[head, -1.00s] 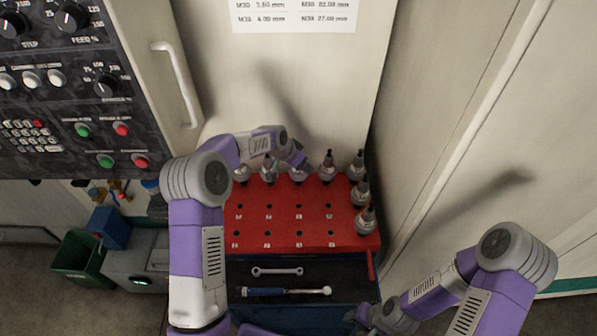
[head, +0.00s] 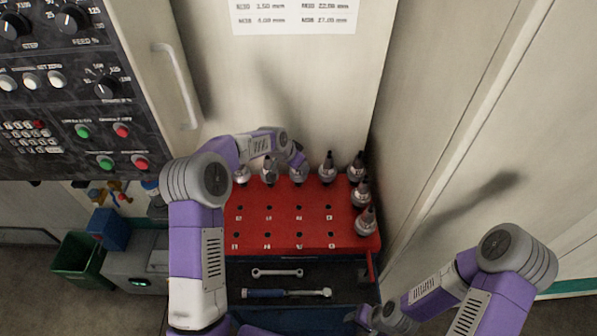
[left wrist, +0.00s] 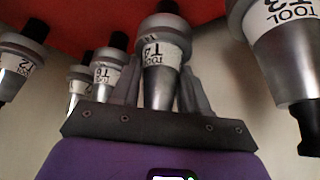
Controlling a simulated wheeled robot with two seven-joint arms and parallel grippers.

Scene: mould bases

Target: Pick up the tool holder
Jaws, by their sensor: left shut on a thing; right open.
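My left gripper (head: 299,160) is at the back row of the red tool rack (head: 284,226). It is shut on a tool holder (head: 299,174), which is partly covered by the gripper in the head view. In the left wrist view this holder (left wrist: 162,72) stands between the two fingers (left wrist: 160,92) and has a T4 label. My right gripper (head: 366,318) is open and empty low in the head view, away from the rack.
More holders stand along the rack's right side, such as this one (head: 366,221). The rack's front holes are empty. A wrench (head: 277,272) and a blue-handled tool (head: 285,293) lie in the drawer below. A control panel (head: 65,85) is at the upper left. A cabinet wall rises behind.

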